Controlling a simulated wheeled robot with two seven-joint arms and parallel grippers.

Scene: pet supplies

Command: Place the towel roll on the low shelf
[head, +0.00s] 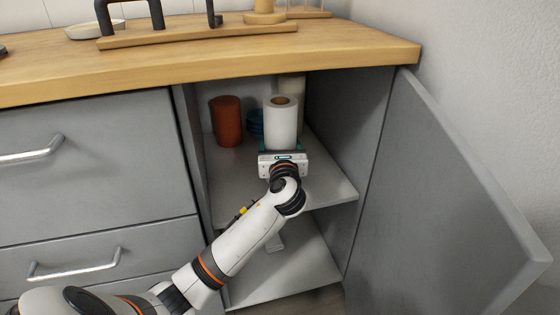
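The white towel roll (281,124) stands upright in the open cabinet, over its upper shelf (235,185). My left arm reaches in from the lower left, and its gripper (281,147) is at the front of the roll's lower part. The gripper body hides the roll's base, and I cannot tell whether the fingers are closed on the roll or whether it touches the shelf. The low shelf (300,265) is the cabinet's lower surface; my arm covers part of it. My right gripper is not in view.
A rust-red canister (226,121), a blue item (255,123) and a pale cylinder (293,88) stand around the roll. The grey door (455,190) is swung open at right. Grey drawers (95,175) are at left, under a wooden countertop (220,68). The visible low shelf looks mostly clear.

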